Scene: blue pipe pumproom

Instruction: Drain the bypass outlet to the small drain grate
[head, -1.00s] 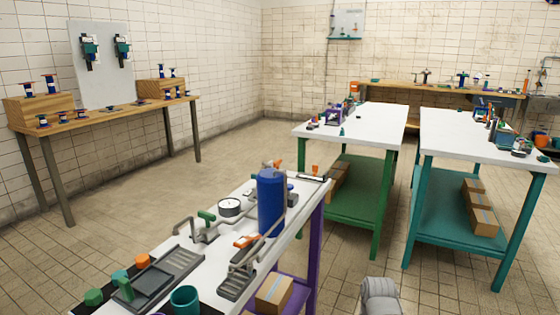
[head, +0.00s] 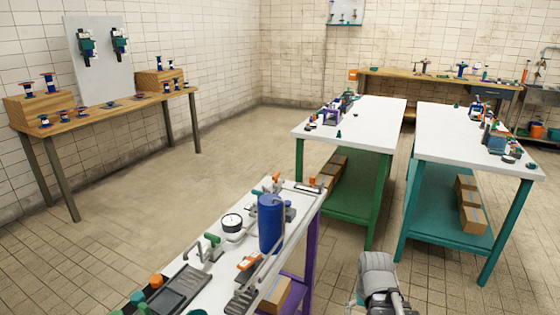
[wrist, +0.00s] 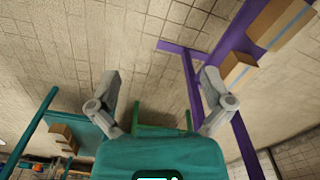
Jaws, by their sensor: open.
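The pipe rig stands on the white bench (head: 308,205) with purple legs in the head view. It has a blue cylinder (head: 271,223), a round gauge (head: 232,222), and bent grey pipes with a green handle (head: 213,241) and an orange handle (head: 248,263). A dark slotted tray (head: 183,290) and a smaller dark slotted piece (head: 240,302) lie at the near end. I cannot tell which pipe end is the bypass outlet, or which slotted piece is the small drain grate. My gripper (wrist: 160,85) is open and empty in the wrist view, away from the rig.
A green-legged table (head: 375,115) and a teal-legged table (head: 455,140) stand to the right with small parts on top. A wooden bench (head: 110,113) is at left. Cardboard boxes (wrist: 280,22) sit on the purple bench's lower shelf. Open floor (head: 190,195) lies left of the rig.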

